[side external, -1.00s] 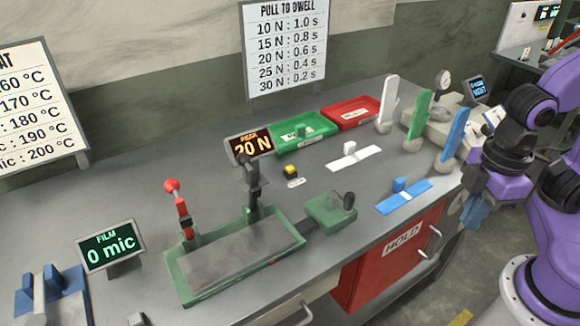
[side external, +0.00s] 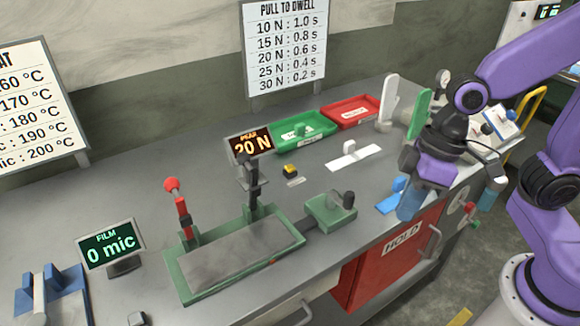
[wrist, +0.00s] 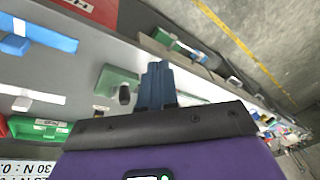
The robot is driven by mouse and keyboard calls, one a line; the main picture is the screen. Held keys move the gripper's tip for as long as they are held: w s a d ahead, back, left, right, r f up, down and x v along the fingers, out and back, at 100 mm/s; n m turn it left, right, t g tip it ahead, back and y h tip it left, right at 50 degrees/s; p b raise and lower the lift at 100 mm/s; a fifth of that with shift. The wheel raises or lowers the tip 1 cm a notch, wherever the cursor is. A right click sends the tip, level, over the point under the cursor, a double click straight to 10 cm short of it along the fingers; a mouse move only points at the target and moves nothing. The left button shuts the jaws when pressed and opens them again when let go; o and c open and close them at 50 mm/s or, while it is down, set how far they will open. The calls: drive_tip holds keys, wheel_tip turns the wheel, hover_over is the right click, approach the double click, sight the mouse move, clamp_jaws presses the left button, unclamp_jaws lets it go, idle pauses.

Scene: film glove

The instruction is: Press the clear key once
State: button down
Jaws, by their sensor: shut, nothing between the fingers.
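A small yellow-topped key (side external: 290,169) on a dark base sits on the grey bench, behind the green press tray, with a small label (side external: 296,182) in front of it; the lettering is too small to read. The peak display (side external: 250,146) beside it reads 20 N. My gripper (side external: 410,207) is above the bench's front right part, near the blue strip, well to the right of the key. Its blue fingers are together and empty, also in the wrist view (wrist: 157,80).
The green press tray (side external: 225,283) with its red-knobbed lever (side external: 180,205) and the green clamp block (side external: 330,212) stand in front of the key. A white strip (side external: 353,157) and green (side external: 311,139) and red (side external: 352,116) trays lie right and behind. The film display (side external: 106,246) reads 0 mic.

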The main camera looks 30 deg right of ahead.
drive_tip(key=w+a+m+t+y, duration=0.2)
drive_tip(key=w+a+m, duration=0.3)
drive_tip(key=w, duration=0.5)
drive_tip(key=m+t+h, duration=0.4)
drive_tip(key=m+t, duration=0.3)
drive_tip(key=m, duration=0.5)
hover_over(293, 168)
drive_tip(key=shift+f, duration=0.45)
drive_tip(key=shift+f, duration=0.1)
drive_tip(key=shift+f, duration=4.3)
drive_tip(key=shift+f, duration=0.1)
drive_tip(key=shift+f, duration=0.35)
